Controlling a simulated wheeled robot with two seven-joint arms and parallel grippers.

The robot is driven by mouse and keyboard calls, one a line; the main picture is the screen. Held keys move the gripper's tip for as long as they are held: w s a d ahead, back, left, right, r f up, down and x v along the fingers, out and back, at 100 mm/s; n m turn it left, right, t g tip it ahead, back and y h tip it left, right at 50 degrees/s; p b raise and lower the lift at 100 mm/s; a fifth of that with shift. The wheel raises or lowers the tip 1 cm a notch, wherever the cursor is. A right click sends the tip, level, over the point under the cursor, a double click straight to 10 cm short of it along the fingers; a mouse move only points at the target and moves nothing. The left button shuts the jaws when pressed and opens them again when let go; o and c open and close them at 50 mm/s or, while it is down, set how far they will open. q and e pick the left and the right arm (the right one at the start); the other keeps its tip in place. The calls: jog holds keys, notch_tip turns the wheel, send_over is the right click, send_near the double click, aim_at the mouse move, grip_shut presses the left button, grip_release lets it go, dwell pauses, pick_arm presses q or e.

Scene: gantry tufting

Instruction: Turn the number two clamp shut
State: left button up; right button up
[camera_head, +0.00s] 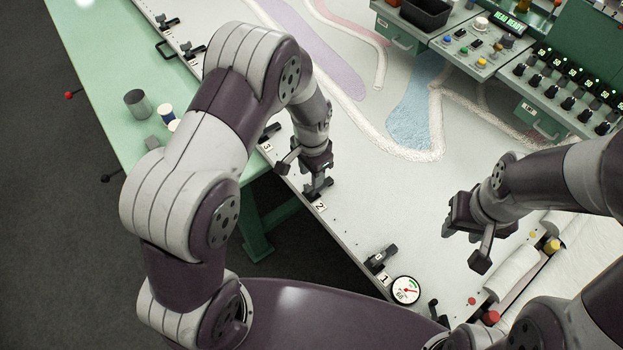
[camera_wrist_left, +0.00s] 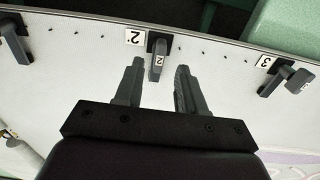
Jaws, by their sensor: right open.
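The number two clamp (camera_wrist_left: 157,50) is a dark grey lever marked 2, on the frame's pale edge rail beside a white label 2 (camera_wrist_left: 135,37). My left gripper (camera_wrist_left: 158,72) is open in the left wrist view, one finger on each side of the lever's line. The lever's end shows in the gap near the fingertips; I cannot tell whether they touch. In the head view my left gripper (camera_head: 318,181) is over the rail by label 2 (camera_head: 320,207) and hides most of this clamp. My right gripper (camera_head: 468,232) is open and empty above the white cloth.
Clamp three (camera_wrist_left: 290,76) and clamp one (camera_head: 381,258) stand along the same rail. A round gauge (camera_head: 405,290) sits beside clamp one. A control console (camera_head: 540,85) is at the upper right. A grey cup (camera_head: 138,103) stands on the green table (camera_head: 95,75).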

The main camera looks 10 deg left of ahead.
pick_arm(q)
notch_tip(320, 180, up, 9)
jog(key=shift+b, duration=0.45)
